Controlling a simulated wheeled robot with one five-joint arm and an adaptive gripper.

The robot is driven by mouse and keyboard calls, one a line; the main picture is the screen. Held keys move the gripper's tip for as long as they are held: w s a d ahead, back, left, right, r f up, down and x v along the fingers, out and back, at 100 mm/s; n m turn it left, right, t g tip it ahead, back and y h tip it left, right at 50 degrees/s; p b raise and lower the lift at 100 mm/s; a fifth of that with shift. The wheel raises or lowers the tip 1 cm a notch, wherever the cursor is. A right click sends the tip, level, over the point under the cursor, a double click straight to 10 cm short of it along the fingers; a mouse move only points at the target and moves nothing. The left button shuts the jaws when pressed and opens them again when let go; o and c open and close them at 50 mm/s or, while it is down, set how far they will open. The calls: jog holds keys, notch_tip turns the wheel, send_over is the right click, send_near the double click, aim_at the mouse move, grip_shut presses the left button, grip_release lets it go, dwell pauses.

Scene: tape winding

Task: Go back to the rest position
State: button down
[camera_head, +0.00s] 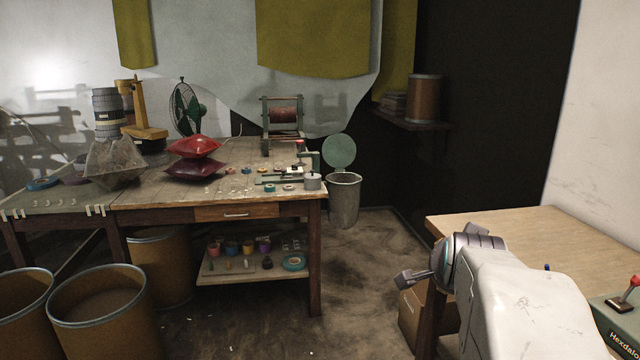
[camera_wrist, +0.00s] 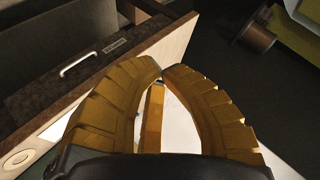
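My gripper (camera_wrist: 162,72) shows in the wrist view as two curved, ridged yellow-brown fingers. Their tips come together at the middle of the picture, and I see nothing held at the tips. A narrow yellow-brown bar (camera_wrist: 152,118) shows in the gap between the fingers, over a white surface; I cannot tell what it belongs to. In the head view my pale arm reaches in from the lower right, beside and over a light wooden table (camera_head: 500,225). I cannot make out the gripper's fingers there.
A workbench (camera_head: 260,211) with a fan (camera_head: 186,107), red cushion-like shapes (camera_head: 194,147) and tape rolls stands at left. Brown drums (camera_head: 100,300) stand before it. A metal bin (camera_head: 344,200) stands beyond. The floor between bench and table is clear. A drawer handle (camera_wrist: 88,56) shows in the wrist view.

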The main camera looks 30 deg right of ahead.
jog(key=s+a+r+n+g+y+p, duration=0.15)
jog(key=a+n+y+p, duration=0.5)
jog(key=a, duration=1.05)
jog(key=s+a+n+g+y+p, duration=0.1)
jog(key=s+a+n+g+p, duration=0.2)
jog(key=s+a+n+p, duration=0.4)
jog(key=s+a+n, duration=0.3)
jog(key=a+n, duration=0.2)
jog(key=shift+s+r, duration=0.15)
jog(key=shift+r, duration=0.25)
